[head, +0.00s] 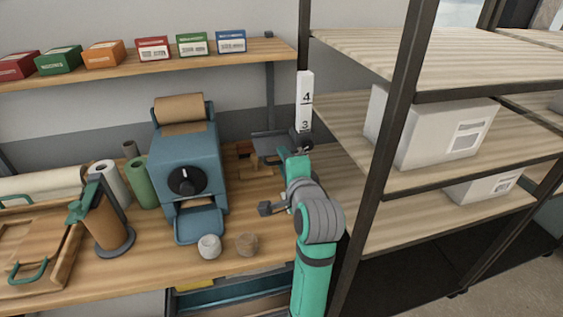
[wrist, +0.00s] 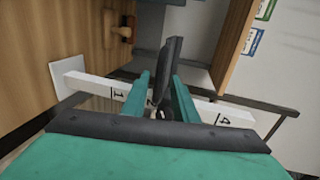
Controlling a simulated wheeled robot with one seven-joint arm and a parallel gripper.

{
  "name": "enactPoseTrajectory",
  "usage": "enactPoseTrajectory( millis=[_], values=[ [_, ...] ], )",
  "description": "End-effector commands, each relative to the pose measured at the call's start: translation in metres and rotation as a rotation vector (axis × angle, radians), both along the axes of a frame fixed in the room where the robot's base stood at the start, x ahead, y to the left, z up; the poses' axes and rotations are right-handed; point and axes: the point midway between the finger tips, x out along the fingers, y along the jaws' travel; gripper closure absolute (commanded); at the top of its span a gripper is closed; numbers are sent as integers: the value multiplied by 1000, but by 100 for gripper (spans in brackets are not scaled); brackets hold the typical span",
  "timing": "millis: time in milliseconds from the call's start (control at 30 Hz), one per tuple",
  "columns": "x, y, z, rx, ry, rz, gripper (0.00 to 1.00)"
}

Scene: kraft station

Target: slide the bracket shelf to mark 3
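The white scale (head: 305,92) stands upright by the shelving post, with 4 and 3 readable in the head view. The dark grey bracket shelf (head: 270,136) sits left of the scale's lower end, near the 3. My gripper (head: 299,150) is at the scale's lower end, beside the bracket. In the wrist view my gripper's fingers (wrist: 160,90) are apart, with a dark upright part (wrist: 172,58) between them. A gap shows on its left side. The scale (wrist: 88,84) runs behind the fingers. Its 1, a partly covered 2 and 4 show; the 3 is hidden there.
A blue machine (head: 187,165) with a paper roll stands left of my arm on the wooden bench (head: 140,270). Shelving with a white box (head: 435,130) is close on the right. An upper shelf (head: 150,66) carries several small boxes.

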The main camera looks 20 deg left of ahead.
Motion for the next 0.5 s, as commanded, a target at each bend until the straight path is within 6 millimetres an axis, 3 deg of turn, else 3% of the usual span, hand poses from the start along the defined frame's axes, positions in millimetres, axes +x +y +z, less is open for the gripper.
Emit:
enactPoseTrajectory(
  millis=[300,500],
  values=[
    [-3,5,0,0,1,12,72],
    [-18,-7,4,0,0,11,72]
  ],
)
